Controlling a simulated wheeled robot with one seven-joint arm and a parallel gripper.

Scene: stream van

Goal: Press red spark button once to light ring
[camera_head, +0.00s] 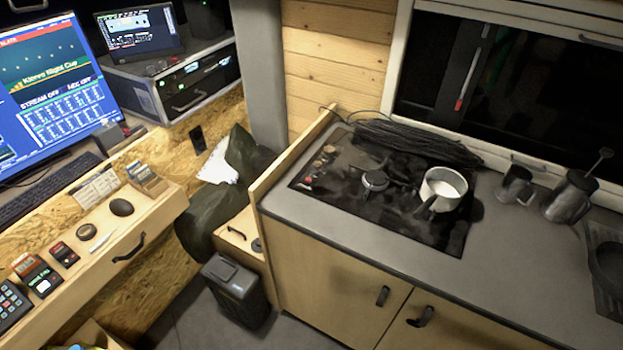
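A black hob (345,212) is set into the grey counter right of centre. A small red spot, which looks like the spark button (308,180), shows at its left edge, near some small knobs (328,150) that are hard to make out. A bare burner ring (375,181) sits near the middle of the hob. A white pot (443,186) with a dark handle stands at the hob's right side. I see no flame at the bare ring; under the pot is hidden. My gripper is not in view.
A wooden side panel (290,160) rises along the counter's left end. Coiled black cable (420,140) lies behind the hob. Dark mugs (570,198) stand on the right. A dark bin (236,290) stands on the floor before the cabinets. A desk (100,240) with devices is at left.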

